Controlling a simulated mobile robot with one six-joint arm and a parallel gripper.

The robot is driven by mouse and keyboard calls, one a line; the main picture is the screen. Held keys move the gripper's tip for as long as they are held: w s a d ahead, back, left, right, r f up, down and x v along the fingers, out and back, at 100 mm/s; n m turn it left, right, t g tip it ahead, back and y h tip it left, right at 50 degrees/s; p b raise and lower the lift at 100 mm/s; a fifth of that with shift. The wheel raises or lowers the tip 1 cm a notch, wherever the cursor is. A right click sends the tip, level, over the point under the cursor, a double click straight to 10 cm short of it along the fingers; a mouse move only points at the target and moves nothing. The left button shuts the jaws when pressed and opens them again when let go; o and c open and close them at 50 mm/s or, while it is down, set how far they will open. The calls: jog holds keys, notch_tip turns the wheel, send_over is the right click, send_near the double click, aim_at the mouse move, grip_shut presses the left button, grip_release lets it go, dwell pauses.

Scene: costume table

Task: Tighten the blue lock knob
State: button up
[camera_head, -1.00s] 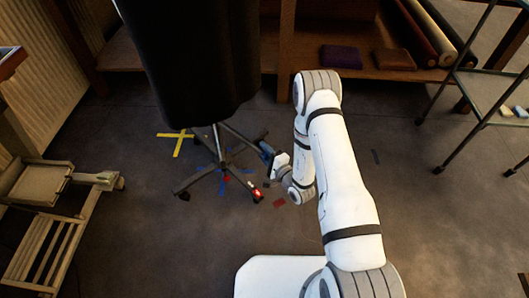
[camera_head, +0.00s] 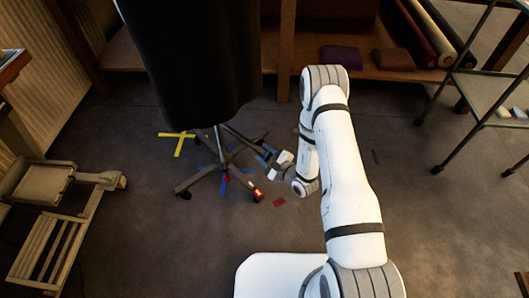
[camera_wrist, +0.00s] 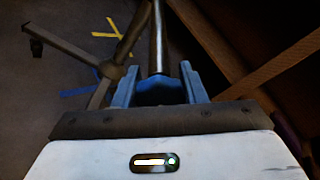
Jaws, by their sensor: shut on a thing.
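The blue lock knob (camera_wrist: 158,91) sits at the foot of a shiny metal post (camera_wrist: 158,40) in the wrist view. My gripper (camera_wrist: 159,76) has one blue finger on each side of the knob and is shut on it. In the head view my gripper (camera_head: 267,153) is low beside the wheeled base (camera_head: 222,162) of a stand carrying a black dress form (camera_head: 195,60). The knob is too small and covered to make out there.
Yellow tape (camera_head: 179,143) and blue tape mark the floor around the base. A wooden frame (camera_head: 45,245) stands at left, a wheeled rack (camera_head: 487,95) at right. A shelf with folded cloth (camera_head: 341,56) and fabric rolls is behind.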

jog(key=m+g, duration=0.1)
jog(key=m, duration=0.4)
jog(key=shift+s+f+g+y+p, duration=0.1)
jog(key=shift+s+g+y+p, duration=0.05)
jog(key=shift+g+y+p, duration=0.25)
jog(key=m, duration=0.2)
jog(key=m+g+y, duration=0.1)
jog(key=m, duration=0.2)
jog(key=shift+s+a+g+y, duration=0.15)
jog(key=shift+g+y, duration=0.15)
jog(key=m+y, duration=0.1)
jog(key=m, duration=0.1)
jog(key=m+g, duration=0.1)
jog(key=m, duration=0.2)
jog(key=shift+s+y, duration=0.1)
jog(key=shift+y, duration=0.3)
jog(key=m+y, duration=0.1)
jog(key=m, duration=0.3)
jog(key=shift+a+m, duration=0.1)
jog(key=shift+m, duration=0.3)
jog(key=shift+m, duration=0.3)
jog(key=o, duration=1)
jog(key=shift+r, duration=0.2)
jog(key=shift+d, duration=0.2)
